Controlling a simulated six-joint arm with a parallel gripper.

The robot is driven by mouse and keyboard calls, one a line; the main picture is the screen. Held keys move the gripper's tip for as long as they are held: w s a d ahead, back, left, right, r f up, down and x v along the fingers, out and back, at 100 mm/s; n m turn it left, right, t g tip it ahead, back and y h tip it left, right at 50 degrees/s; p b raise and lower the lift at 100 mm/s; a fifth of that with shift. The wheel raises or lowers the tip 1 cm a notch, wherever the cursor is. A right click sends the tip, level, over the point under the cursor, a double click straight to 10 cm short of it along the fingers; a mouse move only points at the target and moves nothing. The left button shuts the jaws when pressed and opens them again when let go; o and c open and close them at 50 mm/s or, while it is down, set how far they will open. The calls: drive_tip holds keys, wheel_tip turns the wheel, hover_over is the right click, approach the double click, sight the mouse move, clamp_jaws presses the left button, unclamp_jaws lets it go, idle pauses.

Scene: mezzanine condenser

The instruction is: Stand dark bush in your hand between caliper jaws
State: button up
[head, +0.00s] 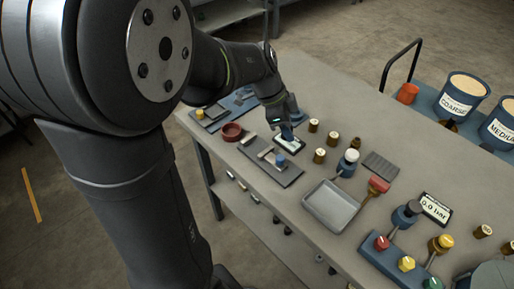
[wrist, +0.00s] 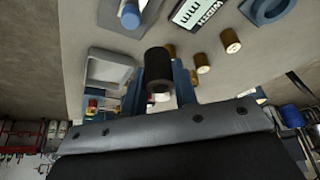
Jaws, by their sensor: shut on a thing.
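My gripper (head: 288,132) hangs over the workbench near the small mm readout (head: 289,144). In the head view the bush cannot be made out at the fingers. The caliper seems to be the dark grey plate (head: 286,178) with small light blocks (head: 265,153) and a blue cylinder (head: 280,161), just in front of my gripper. In the wrist view the plate (wrist: 108,14) shows only in part, so the jaw gap is not clear.
Several brass bushes (head: 320,156) stand right of the readout. A red-brown dish (head: 232,131) is left of the plate. A grey tray (head: 331,206), a white-topped knob (head: 349,160) and a button box (head: 390,258) stand further right.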

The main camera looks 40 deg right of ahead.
drive_tip(key=w+a+f+m, duration=0.1)
drive_tip(key=w+f+m, duration=0.1)
drive_tip(key=w+a+f+m+g+y, duration=0.1)
drive_tip(key=w+m, duration=0.1)
drive_tip(key=w, duration=0.1)
drive_tip(key=w+f+m+y, duration=0.1)
drive_tip(key=w+f+m, duration=0.1)
drive_tip(key=w, duration=0.1)
drive_tip(key=shift+w+a+f+m, duration=0.25)
drive_tip(key=shift+a+f+m, duration=0.05)
drive_tip(key=shift+a+m, duration=0.1)
drive_tip(key=shift+f, duration=1.95)
drive_tip(key=shift+f, duration=0.1)
drive_tip(key=o, duration=1)
drive_tip(key=d+v, duration=0.1)
drive_tip(key=v, duration=1.1)
drive_tip(key=shift+w+a, duration=0.15)
drive_tip(key=shift+a, duration=0.2)
